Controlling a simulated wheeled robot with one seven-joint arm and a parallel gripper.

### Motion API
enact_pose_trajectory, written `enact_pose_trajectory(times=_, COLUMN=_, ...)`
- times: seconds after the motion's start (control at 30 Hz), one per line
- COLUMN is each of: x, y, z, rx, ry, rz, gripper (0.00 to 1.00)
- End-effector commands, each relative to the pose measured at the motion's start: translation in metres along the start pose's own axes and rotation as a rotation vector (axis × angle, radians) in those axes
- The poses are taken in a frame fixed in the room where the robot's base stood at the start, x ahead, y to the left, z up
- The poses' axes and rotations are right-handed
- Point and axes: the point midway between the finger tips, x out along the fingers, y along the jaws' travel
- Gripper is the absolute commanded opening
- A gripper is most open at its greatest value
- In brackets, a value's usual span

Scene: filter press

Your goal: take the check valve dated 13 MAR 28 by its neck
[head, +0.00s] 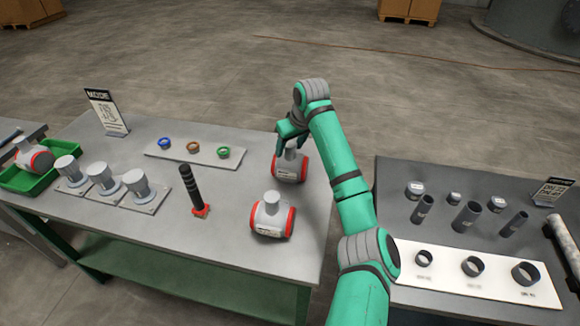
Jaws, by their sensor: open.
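Three grey check valves with red end rings show in the head view. One valve (290,166) stands at the table's right side, towards the back. A second valve (271,217) stands nearer, in front of it. A third valve (33,158) lies in a green tray at the far left. The date labels are too small to read, so I cannot tell which is dated 13 MAR 28. My gripper (290,146) is open and points down at the neck of the back valve. Its fingers partly hide that neck; I cannot tell whether they touch it.
The grey table (230,270) also holds several grey flanged pieces, a black ribbed post (191,190) with a red base, and a white board (194,153) with coloured rings. A sign (106,112) stands at the back. A second table (400,170) at right holds dark tubes and rings.

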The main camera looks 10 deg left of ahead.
Motion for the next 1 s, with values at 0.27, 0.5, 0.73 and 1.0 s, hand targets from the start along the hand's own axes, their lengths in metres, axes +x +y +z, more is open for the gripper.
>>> enact_pose_trajectory(times=0.27, x=-0.001, y=0.001, z=0.001, rx=0.002, ry=0.000, rz=0.001, gripper=0.18)
enact_pose_trajectory(times=0.5, x=-0.002, y=0.002, z=0.000, rx=0.001, ry=0.003, rz=0.002, gripper=0.08)
enact_pose_trajectory(times=0.73, x=-0.007, y=0.002, z=-0.003, rx=0.001, ry=0.004, rz=0.002, gripper=0.08)
enact_pose_trajectory(times=1.0, x=-0.032, y=0.001, z=-0.013, rx=0.000, ry=0.004, rz=0.003, gripper=0.08)
